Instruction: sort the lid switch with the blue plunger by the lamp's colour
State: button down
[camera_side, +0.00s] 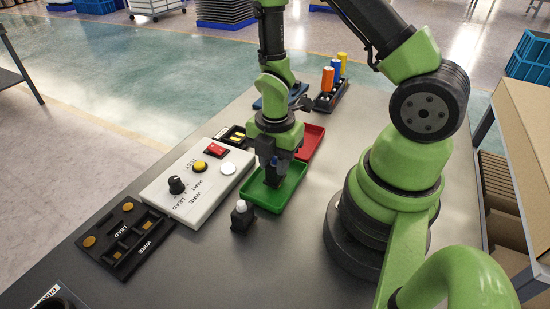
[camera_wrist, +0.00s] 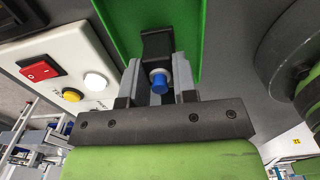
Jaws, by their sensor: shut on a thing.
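My gripper (camera_side: 273,163) is shut on the lid switch with the blue plunger, which has a black body (camera_wrist: 157,45). In the wrist view its blue plunger (camera_wrist: 159,84) shows between the two fingers (camera_wrist: 159,80). The switch is low over the green tray (camera_side: 293,183); I cannot tell whether it touches the tray floor. A white test box (camera_side: 195,187) stands left of the tray. On it are a white round dome (camera_side: 228,168), a yellow button (camera_side: 199,165), a red rocker switch (camera_side: 216,149) and a black knob (camera_side: 176,185). The dome looks white, with no colour showing.
A black switch with a white plunger (camera_side: 242,217) stands in front of the green tray. A red tray (camera_side: 313,138) and a blue tray (camera_side: 293,94) lie behind. A rack (camera_side: 325,103) holds coloured cylinders. A black LEAD/WIRE fixture (camera_side: 135,252) lies front left.

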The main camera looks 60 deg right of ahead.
jog(key=shift+f, duration=0.3)
jog(key=c, duration=0.8)
grip_release()
jog(key=shift+r, duration=3.5)
